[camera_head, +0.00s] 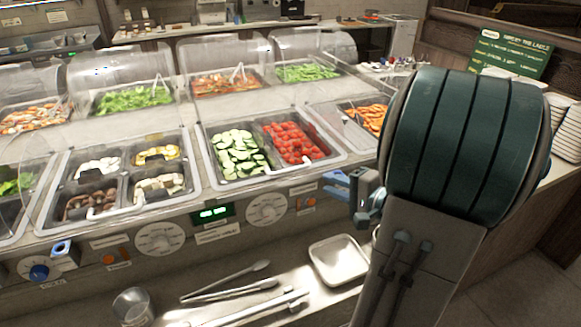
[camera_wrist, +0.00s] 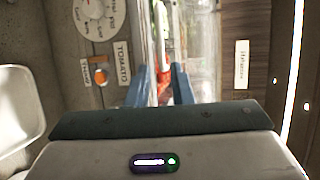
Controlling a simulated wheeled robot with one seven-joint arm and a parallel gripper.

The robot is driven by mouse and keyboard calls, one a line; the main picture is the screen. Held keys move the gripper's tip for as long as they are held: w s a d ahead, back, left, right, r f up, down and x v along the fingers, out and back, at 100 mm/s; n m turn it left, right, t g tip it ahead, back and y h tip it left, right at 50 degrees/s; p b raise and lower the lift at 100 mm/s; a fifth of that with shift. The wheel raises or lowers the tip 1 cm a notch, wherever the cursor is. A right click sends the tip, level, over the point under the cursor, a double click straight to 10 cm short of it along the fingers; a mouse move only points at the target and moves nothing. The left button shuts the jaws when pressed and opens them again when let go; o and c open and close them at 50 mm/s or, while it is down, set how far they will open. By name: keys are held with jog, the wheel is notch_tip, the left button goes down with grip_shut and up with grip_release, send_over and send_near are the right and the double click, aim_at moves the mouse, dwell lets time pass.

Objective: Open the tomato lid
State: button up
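Red tomatoes (camera_head: 293,141) fill the right half of a two-part well, beside sliced cucumber (camera_head: 238,152). A clear tomato lid is hard to make out in the head view, so I cannot tell its position. My gripper (camera_head: 337,187) is near the counter's front edge, right of and below the tomatoes; my wrist hides part of it. In the wrist view, its two blue fingers (camera_wrist: 160,88) are apart. A white, upright-looking bar (camera_wrist: 165,35) and something red show beyond and between them; I see no contact. A TOMATO label (camera_wrist: 122,62) is left of the fingers.
A dial (camera_head: 266,208) and an orange switch (camera_head: 307,203) are on the front panel. Carrots (camera_head: 368,116) are right of the tomatoes. Domed clear covers (camera_head: 212,48) stand behind. Tongs (camera_head: 230,290) and a square tray (camera_head: 339,260) lie on the lower shelf.

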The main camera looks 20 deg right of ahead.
aim_at(294, 170)
jog(key=p+x, duration=0.3)
jog(key=x, duration=1)
jog(key=shift+w+a+f, duration=0.1)
jog(key=shift+w, duration=0.15)
grip_shut()
